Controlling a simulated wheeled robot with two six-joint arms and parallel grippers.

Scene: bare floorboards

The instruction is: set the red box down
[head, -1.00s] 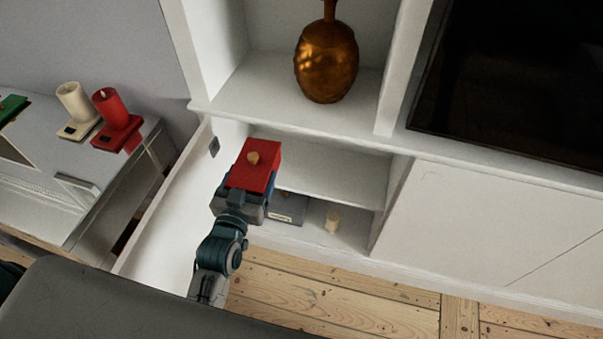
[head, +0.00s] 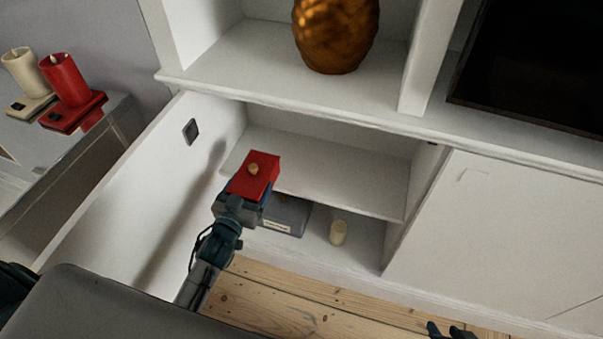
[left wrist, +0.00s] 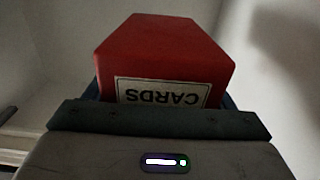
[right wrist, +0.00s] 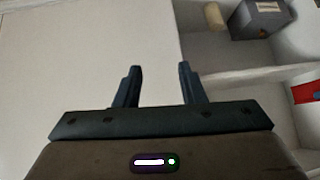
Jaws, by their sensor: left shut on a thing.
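The red box (head: 254,175) has a small tan knob on top in the head view. In the left wrist view the red box (left wrist: 165,55) fills the middle and carries a white label reading CARDS. My left gripper (head: 243,198) is shut on it and holds it in front of the open cabinet's middle shelf (head: 330,180). I cannot tell whether the box touches the shelf. My right gripper (right wrist: 158,85) is open and empty, pointed near a pale cabinet front; its tips also show at the bottom right of the head view (head: 450,331).
The open white door (head: 150,200) stands left of the cabinet. A grey box (head: 285,217) and a cream candle (head: 338,232) sit on the lower shelf. A bronze vase (head: 335,35) stands above. Red (head: 65,80) and cream candles (head: 28,72) stand at left.

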